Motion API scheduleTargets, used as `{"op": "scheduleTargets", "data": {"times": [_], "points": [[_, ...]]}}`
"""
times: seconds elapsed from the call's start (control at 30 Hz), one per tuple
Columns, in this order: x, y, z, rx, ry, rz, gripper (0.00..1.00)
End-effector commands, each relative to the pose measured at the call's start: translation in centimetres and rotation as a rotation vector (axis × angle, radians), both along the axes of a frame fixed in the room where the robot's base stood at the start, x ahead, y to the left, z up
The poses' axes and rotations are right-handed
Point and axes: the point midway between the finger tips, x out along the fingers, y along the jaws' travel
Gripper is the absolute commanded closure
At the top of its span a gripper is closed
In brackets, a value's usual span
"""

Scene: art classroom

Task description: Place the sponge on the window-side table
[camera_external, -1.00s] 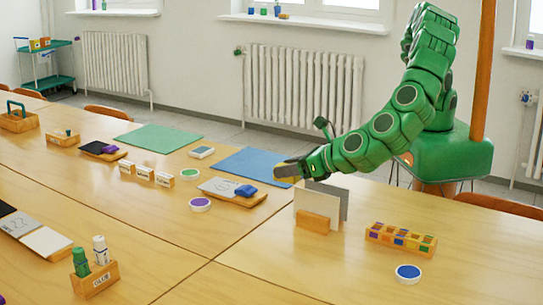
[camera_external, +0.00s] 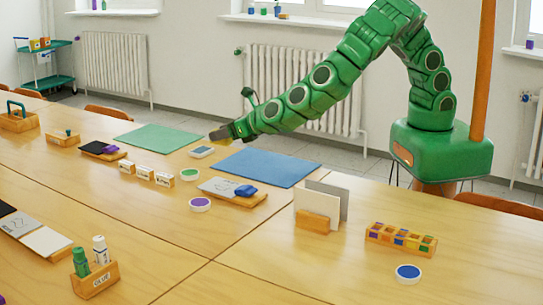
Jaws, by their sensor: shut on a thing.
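My gripper (camera_external: 220,134) is at the end of the green arm, above the far part of the window-side table (camera_external: 235,210). It is shut on a small yellowish thing (camera_external: 214,136), most likely the sponge, of which little shows between the dark fingers. The held thing appears above the tabletop, near the white-and-blue block (camera_external: 201,152) and between the green mat (camera_external: 160,138) and the blue mat (camera_external: 265,167). I cannot tell its exact height.

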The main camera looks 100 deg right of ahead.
Motion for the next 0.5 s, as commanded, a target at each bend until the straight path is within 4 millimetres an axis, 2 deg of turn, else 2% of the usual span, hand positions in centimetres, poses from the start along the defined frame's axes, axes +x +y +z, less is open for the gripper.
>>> {"op": "scheduleTargets", "data": {"times": [0.03,0.5], "points": [[0.2,-1.6,0.0,-0.003,0.001,-0.006,0.83],[-0.5,-14.2,-0.9,-0.004,0.0,-0.065,0.83]]}}
